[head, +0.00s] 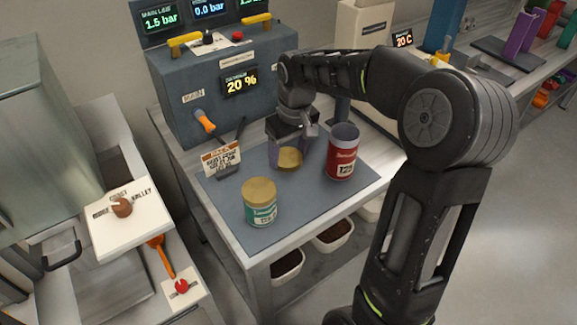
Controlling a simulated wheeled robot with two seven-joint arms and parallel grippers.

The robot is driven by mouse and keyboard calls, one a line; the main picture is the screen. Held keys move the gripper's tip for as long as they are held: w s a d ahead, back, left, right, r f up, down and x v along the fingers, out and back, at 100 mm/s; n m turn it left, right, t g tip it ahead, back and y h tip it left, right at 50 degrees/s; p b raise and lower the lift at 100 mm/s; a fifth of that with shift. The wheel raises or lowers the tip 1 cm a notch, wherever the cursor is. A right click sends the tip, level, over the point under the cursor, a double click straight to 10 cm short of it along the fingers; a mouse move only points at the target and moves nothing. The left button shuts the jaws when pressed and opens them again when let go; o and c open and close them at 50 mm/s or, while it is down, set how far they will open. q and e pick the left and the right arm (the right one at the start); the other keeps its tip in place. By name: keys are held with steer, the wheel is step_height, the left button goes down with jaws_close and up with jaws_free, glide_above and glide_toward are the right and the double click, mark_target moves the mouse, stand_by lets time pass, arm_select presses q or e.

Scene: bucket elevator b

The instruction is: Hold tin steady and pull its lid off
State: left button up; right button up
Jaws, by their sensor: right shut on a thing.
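A red tin (342,158) with a cream label stands upright on the grey mat; its top looks open, showing a grey inside. My right gripper (289,150) is just left of it, pointing down. It is shut on what looks like a gold lid (290,159), tilted toward the camera and apart from the red tin. A purple patch beside the lid is partly hidden, and I cannot tell what it belongs to. A green tin (260,207) with a gold lid on stands nearer the front of the mat. My left gripper is not in view.
The grey mat (238,223) covers the bench top. A label card (221,158) stands at its left. A grey control box (215,100) with an orange lever stands behind. Bins (333,236) sit on the shelf below. Mat around the green tin is clear.

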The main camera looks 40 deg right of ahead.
mark_target(288, 175)
steer(key=shift+f, duration=2.5)
steer(key=shift+f, duration=0.15)
steer(key=o, duration=1.5)
steer(key=shift+o, duration=0.2)
steer(key=r, duration=0.4)
steer(key=s+r, duration=0.1)
steer(key=r, duration=0.7)
steer(key=shift+s+r, duration=0.15)
steer(key=shift+s, duration=0.2)
